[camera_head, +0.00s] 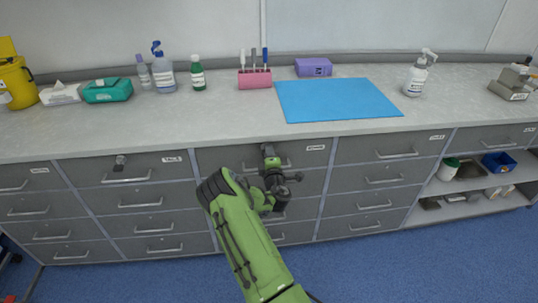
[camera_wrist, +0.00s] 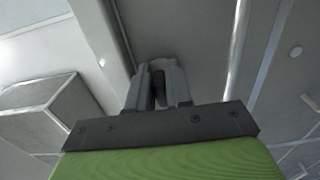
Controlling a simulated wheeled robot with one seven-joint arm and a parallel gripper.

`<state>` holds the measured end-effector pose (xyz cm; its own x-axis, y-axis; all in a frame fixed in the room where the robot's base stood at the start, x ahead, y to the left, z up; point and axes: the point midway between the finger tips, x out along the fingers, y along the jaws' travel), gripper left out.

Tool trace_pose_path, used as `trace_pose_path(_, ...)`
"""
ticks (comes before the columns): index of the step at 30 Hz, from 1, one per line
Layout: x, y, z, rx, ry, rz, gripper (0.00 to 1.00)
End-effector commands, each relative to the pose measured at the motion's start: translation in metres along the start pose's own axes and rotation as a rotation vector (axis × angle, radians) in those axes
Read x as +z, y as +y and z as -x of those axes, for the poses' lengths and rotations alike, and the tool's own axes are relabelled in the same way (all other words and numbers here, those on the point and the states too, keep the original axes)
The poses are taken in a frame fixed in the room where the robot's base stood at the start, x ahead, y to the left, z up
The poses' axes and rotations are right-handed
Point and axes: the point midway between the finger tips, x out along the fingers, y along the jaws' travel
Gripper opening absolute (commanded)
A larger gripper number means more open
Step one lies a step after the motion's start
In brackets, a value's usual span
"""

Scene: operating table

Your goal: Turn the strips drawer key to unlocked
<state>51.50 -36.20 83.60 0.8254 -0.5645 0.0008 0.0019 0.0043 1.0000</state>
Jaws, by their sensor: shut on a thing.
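My gripper (camera_head: 268,152) is at the front of the top drawer (camera_head: 222,158) in the middle column, left of that drawer's small white label (camera_head: 316,147), which is too small to read. In the wrist view its two fingers (camera_wrist: 158,90) are closed on a small dark piece with a paler end, the key (camera_wrist: 159,82), against the grey drawer front. The fingers hide most of the key, and I cannot tell which way it is turned. The drawer's bar handle (camera_wrist: 238,50) runs beside the fingers.
The top drawer to the left has a small dark fitting (camera_head: 121,160) above its handle. The worktop (camera_head: 225,120) overhangs the drawers just above my gripper. It carries a blue mat (camera_head: 335,99), a pink holder (camera_head: 255,79) and bottles. Open shelves (camera_head: 470,190) are at the right.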

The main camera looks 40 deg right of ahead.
Motion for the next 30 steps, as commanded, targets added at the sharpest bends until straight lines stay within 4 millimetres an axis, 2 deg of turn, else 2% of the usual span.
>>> trace_pose_path(15, 0.0004, -0.0009, 0.0003, -0.002, -0.001, -0.021, 0.0)
trace_pose_path(16, 0.0004, -0.0009, 0.0003, -0.002, -0.001, -0.021, 0.21)
trace_pose_path(20, 0.0004, -0.0008, 0.0002, -0.002, -0.001, -0.02, 0.4)
trace_pose_path(30, -0.0024, -0.0007, -0.0005, -0.001, -0.001, -0.02, 0.4)
